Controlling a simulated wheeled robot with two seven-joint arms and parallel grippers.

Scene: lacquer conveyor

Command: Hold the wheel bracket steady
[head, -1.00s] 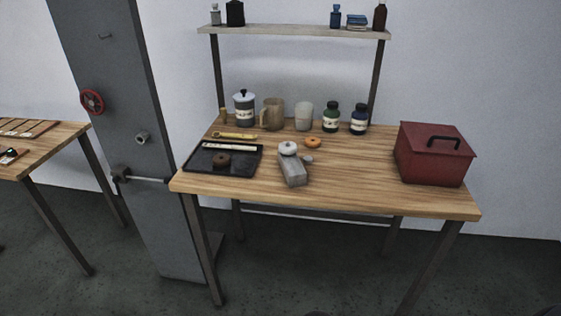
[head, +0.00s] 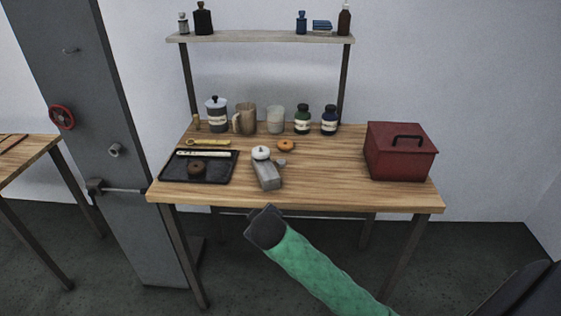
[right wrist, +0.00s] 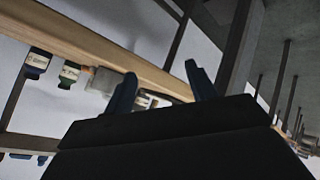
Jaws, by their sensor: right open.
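The wheel bracket, seemingly the grey block with a round white wheel on top (head: 265,172), stands on the wooden table near its front, right of the black tray. My right gripper (head: 264,222) is a dark block at the end of a green-sleeved arm, in front of and below the table's front edge, apart from the bracket. In the right wrist view my right gripper (right wrist: 160,85) has its two fingers spread, with nothing held between them. A grey shape, likely the bracket (right wrist: 103,82), shows beyond the left finger at the table edge. My left gripper is out of view.
The table (head: 330,185) carries a black tray (head: 222,174) with a brown ring, an orange ring (head: 286,145), a red box (head: 400,160), and several jars and cups along the back. A grey column (head: 95,130) stands left. Table space between bracket and red box is clear.

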